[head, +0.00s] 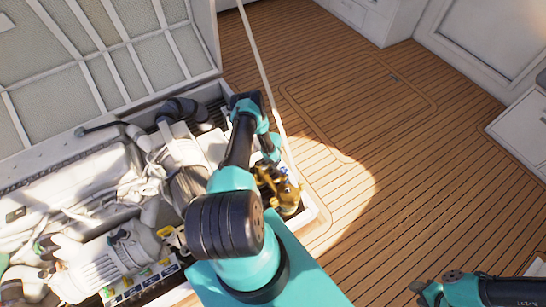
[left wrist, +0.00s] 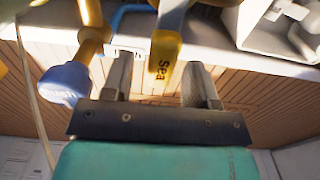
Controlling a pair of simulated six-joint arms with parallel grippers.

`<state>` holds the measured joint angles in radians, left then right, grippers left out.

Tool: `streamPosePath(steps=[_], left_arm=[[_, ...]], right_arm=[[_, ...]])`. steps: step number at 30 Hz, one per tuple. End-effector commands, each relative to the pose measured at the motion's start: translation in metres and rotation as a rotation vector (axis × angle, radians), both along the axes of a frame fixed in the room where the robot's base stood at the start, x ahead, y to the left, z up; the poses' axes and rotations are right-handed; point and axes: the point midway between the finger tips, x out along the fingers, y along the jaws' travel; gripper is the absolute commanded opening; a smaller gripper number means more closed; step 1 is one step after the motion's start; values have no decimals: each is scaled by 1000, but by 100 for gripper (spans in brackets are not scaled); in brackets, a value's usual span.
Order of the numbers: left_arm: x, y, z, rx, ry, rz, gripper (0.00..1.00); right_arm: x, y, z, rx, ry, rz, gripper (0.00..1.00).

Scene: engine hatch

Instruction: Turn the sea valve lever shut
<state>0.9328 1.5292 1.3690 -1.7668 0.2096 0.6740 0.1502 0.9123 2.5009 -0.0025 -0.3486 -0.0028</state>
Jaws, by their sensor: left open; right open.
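The sea valve lever (left wrist: 165,62) is a yellow handle marked "Sea" in the left wrist view. My left gripper (left wrist: 158,85) is open, with one finger on each side of the lever's end. I cannot tell whether either finger touches it. In the head view the brass valve parts (head: 287,198) show at the hatch's right edge, partly behind my left arm. The left fingertips are not clear there. My right gripper (head: 424,291) is open and empty over the deck at the lower right.
A blue handle (left wrist: 64,82), its lettering upside down, hangs from a brass fitting left of the sea lever. The white engine (head: 100,265) and hoses fill the hatch. The raised hatch lid (head: 110,45) stands behind, with a thin prop (head: 258,55). The teak deck (head: 400,150) is clear.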

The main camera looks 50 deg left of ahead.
Motion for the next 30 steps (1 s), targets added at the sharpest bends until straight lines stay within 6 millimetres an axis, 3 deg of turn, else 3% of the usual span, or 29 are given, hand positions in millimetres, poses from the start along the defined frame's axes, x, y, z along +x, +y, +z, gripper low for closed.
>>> streamPosePath(steps=[8, 30], left_arm=[[0, 1, 23, 1, 0, 0, 53], [1, 0, 143, 1, -1, -2, 53]], right_arm=[[0, 0, 0, 0, 0, 0, 43], [0, 0, 0, 0, 0, 0, 43]])
